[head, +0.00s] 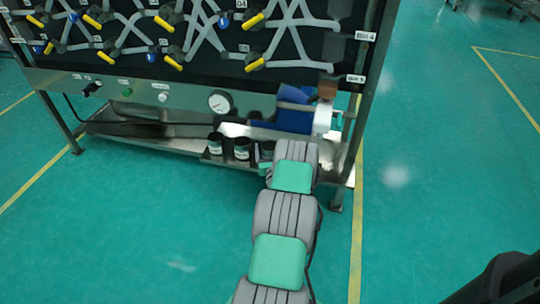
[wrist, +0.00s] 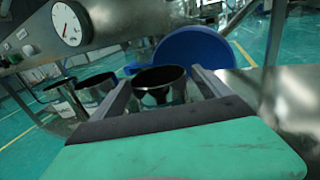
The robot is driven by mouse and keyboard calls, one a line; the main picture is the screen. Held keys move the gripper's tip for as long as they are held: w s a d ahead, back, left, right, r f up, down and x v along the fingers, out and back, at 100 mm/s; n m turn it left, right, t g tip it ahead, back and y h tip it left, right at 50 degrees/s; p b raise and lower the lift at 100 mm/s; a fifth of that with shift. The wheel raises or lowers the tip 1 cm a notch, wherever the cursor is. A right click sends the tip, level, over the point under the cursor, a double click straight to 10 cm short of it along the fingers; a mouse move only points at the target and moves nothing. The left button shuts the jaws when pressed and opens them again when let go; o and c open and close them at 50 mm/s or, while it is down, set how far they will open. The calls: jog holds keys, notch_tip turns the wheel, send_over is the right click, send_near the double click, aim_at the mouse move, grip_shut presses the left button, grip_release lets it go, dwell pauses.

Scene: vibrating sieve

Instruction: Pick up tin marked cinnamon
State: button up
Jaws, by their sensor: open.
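Several dark-topped tins stand in a row on the low shelf of the steel rig. In the head view I see a left tin (head: 215,145), a middle tin (head: 241,149) and a right tin (head: 266,150), partly hidden by my arm. Their labels are too small to read, so I cannot tell which is cinnamon. In the wrist view one open-topped dark tin (wrist: 160,88) sits between the fingers of my gripper (wrist: 161,78). The fingers are apart, one at each side of it, with no clear grip. Two other tins (wrist: 96,90) (wrist: 60,99) stand to the left.
A blue round part (wrist: 190,48) is just behind the tin; a blue and white unit (head: 296,110) is mounted above the shelf (head: 130,143). A gauge (head: 220,102) and panel overhang the tins. A steel leg (head: 352,150) stands at right. The green floor is clear.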

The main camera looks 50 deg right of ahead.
jog(key=c, duration=1.5)
jog(key=shift+r, duration=0.1)
